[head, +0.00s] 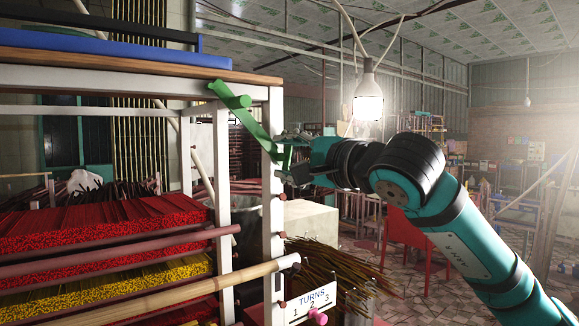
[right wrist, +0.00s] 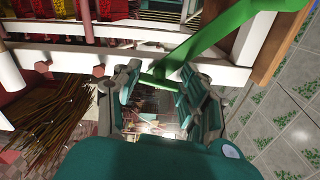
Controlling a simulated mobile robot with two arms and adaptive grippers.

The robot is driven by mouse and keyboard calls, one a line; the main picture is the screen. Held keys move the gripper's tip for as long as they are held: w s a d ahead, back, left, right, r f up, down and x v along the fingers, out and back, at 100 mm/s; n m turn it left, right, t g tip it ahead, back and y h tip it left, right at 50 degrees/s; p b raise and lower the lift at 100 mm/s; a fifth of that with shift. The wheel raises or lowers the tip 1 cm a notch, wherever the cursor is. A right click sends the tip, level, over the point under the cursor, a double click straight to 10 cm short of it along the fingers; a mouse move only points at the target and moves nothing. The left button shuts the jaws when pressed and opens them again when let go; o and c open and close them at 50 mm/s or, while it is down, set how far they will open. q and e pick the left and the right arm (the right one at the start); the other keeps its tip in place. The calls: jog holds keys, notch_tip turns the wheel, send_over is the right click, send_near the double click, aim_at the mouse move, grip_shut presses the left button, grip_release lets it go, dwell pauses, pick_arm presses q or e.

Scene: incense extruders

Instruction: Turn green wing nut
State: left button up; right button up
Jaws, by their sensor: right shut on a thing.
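The green wing nut (head: 256,125) is a long bar with a round hub, set on the white post of the rack at its upper right corner. It slants down to the right. My right gripper (head: 286,162) is at its lower end and is shut on it. In the right wrist view the green bar (right wrist: 215,35) comes in from the upper right, and its end lies between the fingers of the gripper (right wrist: 162,92). My left gripper is not in view.
The white rack (head: 273,215) holds red incense bundles (head: 100,225) and yellow ones (head: 150,278). A TURNS sign (head: 312,297) with a pink knob (head: 318,318) hangs low beside loose brown sticks (head: 330,268). A lit bulb (head: 368,98) hangs behind my right arm.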

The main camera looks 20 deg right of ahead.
jog(key=shift+f+n+b, duration=0.15)
jog(key=shift+n+b, duration=0.25)
jog(key=shift+n, duration=1.3)
jog(key=o, duration=1.2)
jog(key=shift+c, duration=0.2)
jog(key=v, duration=1.2)
